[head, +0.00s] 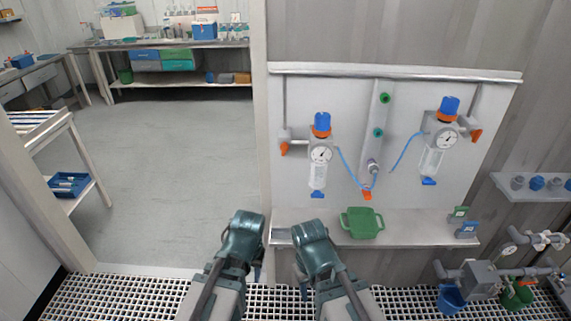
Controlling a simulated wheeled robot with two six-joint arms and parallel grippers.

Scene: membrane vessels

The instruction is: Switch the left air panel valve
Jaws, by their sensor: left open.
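The white air panel (345,100) is on the wall ahead. At its left side a small grey valve with an orange handle (284,148) sits below a thin vertical pipe. A similar orange handle (476,135) is at the right regulator (440,140). My left gripper (257,270) is low in front of the panel, open, mostly hidden by my arm and well apart from the valve. My right arm is beside it; its gripper's fingers cannot be made out.
A shelf (408,222) below the panel holds a green tray (362,223) and small green and blue items at right. Blue hoses and a central orange handle (367,195) are on the panel. Pipework (480,275) stands lower right. Open floor lies left, beyond a post.

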